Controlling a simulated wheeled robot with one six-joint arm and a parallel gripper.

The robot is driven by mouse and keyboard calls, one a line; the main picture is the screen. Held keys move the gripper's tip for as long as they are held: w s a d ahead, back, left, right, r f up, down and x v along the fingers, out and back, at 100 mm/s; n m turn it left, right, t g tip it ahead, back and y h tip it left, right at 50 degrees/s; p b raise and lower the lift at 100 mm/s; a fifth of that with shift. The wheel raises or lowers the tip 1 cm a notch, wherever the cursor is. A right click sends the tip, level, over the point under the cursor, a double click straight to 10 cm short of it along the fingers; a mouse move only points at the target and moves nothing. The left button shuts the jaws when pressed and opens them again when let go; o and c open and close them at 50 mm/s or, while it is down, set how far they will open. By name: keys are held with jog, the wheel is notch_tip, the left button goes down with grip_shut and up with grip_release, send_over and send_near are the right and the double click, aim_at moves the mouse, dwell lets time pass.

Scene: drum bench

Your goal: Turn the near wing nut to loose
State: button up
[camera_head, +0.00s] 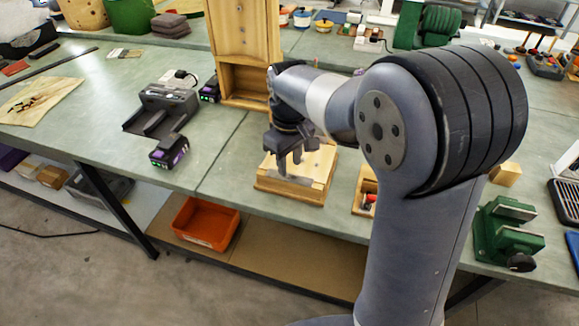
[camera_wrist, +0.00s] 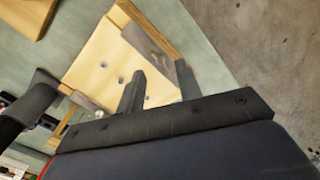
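A light wooden board with a raised frame (camera_head: 318,172) lies on the bench below my gripper. It also shows in the wrist view (camera_wrist: 100,50), with several small grey studs and a grey metal strip (camera_wrist: 150,48) along its near edge. Another grey piece (camera_wrist: 88,104) lies at its opposite side, partly hidden by my gripper. I cannot make out a wing nut's shape in either view. My gripper (camera_head: 289,166) points down over the board's near part. In the wrist view its two fingers (camera_wrist: 160,68) stand apart with nothing visible held between them.
A wooden cabinet (camera_head: 245,40) stands behind the board. A charger (camera_head: 165,105) and a battery (camera_head: 169,151) are to the left. A small wooden tray (camera_head: 362,193) is close on the right, and a green vise (camera_head: 507,230) farther right. An orange bin (camera_head: 206,224) sits below.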

aim_at(290, 175)
notch_tip(290, 175, up, 8)
jog(key=shift+f, duration=0.15)
dwell(0.3)
notch_tip(290, 175, down, 11)
jog(key=shift+r, duration=0.1)
dwell(0.3)
jog(key=shift+m, duration=0.3)
